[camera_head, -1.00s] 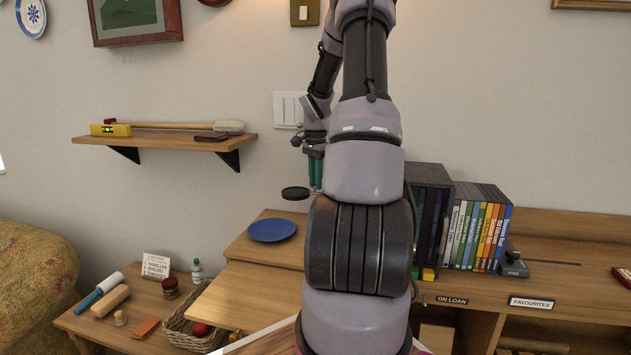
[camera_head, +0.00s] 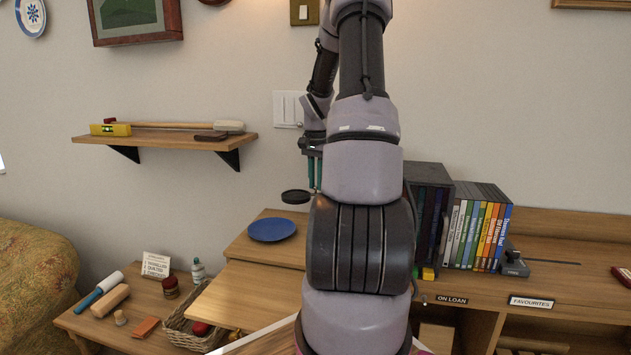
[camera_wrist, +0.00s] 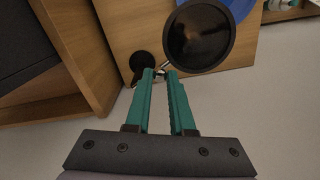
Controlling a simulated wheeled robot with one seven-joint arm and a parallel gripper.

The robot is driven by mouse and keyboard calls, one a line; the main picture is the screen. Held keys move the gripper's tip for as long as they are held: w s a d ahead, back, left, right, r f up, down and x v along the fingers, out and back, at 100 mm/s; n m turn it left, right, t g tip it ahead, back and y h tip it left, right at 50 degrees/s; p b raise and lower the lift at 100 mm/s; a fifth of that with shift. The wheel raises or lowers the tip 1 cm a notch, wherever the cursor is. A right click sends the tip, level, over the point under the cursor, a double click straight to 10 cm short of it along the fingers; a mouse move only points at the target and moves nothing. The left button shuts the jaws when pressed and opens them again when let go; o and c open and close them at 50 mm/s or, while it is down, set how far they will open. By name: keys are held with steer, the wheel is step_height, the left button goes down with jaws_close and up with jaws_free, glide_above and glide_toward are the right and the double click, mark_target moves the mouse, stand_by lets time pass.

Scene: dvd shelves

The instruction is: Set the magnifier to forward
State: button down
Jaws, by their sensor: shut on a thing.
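The magnifier shows in the wrist view as a round dark-rimmed lens (camera_wrist: 199,36) with a thin metal handle that runs to my fingertips. My gripper (camera_wrist: 161,76) has green fingers and is shut on the magnifier near its handle. In the head view the magnifier (camera_head: 295,196) is a dark disc, seen nearly edge-on, above the blue plate (camera_head: 272,229). My gripper (camera_head: 315,180) is partly hidden behind my arm there. A dark round piece (camera_wrist: 143,64) lies just beyond the fingertips in the wrist view; I cannot tell whether it joins the magnifier.
A row of DVDs (camera_head: 476,230) and a dark case (camera_head: 428,195) stand on the wooden shelf unit to the right. A wall shelf (camera_head: 165,138) holds tools at the left. A low table (camera_head: 75,318) carries a basket (camera_head: 185,330) and small items.

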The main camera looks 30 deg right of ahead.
steer(key=shift+s+d+n, duration=0.15)
steer(key=shift+s+n, duration=0.7)
steer(key=shift+n, duration=1.25)
steer(key=shift+s+d+n, duration=0.2)
steer(key=shift+s+n, duration=0.7)
steer(key=shift+n, duration=1.2)
steer(key=shift+s+d+n, duration=0.15)
steer(key=shift+s+n, duration=0.7)
steer(key=shift+n, duration=1.25)
steer(key=c, duration=0.8)
jaws_free()
step_height(320, 180, up, 11)
steer(key=shift+f, duration=0.1)
